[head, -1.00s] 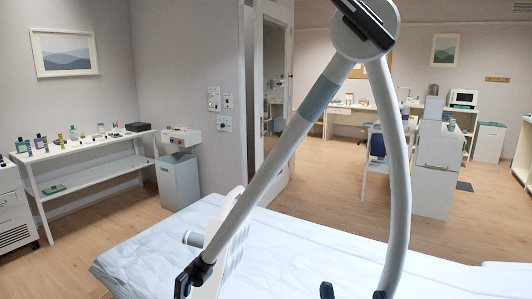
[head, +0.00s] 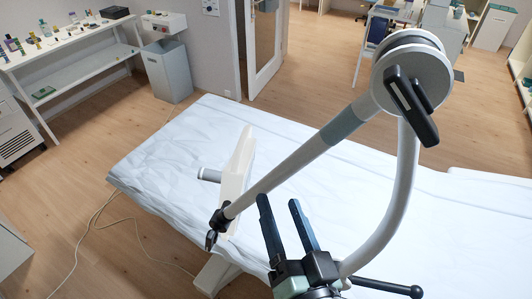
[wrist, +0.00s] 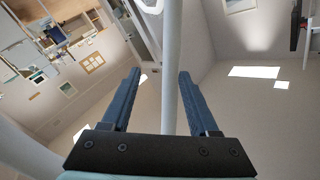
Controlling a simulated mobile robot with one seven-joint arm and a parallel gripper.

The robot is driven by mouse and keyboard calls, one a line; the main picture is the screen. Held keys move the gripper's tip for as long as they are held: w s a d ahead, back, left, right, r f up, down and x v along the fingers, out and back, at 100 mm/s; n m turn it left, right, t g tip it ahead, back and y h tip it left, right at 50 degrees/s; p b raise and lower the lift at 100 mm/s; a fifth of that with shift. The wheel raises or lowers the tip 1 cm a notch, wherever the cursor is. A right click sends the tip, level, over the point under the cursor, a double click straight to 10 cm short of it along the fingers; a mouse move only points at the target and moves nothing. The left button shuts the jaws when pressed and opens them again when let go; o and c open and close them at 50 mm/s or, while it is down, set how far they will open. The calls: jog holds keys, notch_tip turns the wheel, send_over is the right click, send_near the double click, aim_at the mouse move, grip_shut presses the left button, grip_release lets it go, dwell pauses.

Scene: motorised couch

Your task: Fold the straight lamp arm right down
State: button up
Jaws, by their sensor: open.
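The straight lamp arm (head: 290,166) is a pale tube with a grey-green band. It slopes from a round joint (head: 418,82) at upper right down to a dark clamp (head: 220,218) beside a white panel-shaped lamp head (head: 237,182). A curved tube (head: 402,200) drops from the same joint. My gripper (head: 279,201) points up just below the straight arm, its two dark blue fingers apart and empty. In the wrist view a pale tube (wrist: 172,65), likely the straight arm, passes beyond and between the open fingers (wrist: 159,74). I cannot tell the gap to it.
A couch with a white sheet (head: 180,140) lies under the lamp. A black lever (head: 412,100) sticks out at the joint. A shelf with bottles (head: 70,55) and a grey bin (head: 168,70) stand at the left. A cable (head: 75,245) runs over the open floor.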

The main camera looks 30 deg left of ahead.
jog(key=p+x, duration=0.3)
jog(key=x, duration=0.6)
jog(key=shift+w+a+p, duration=0.2)
jog(key=shift+w+p, duration=0.05)
jog(key=shift+p, duration=0.1)
jog(key=shift+s, duration=0.1)
grip_shut()
jog(key=shift+d, duration=0.15)
dwell(0.7)
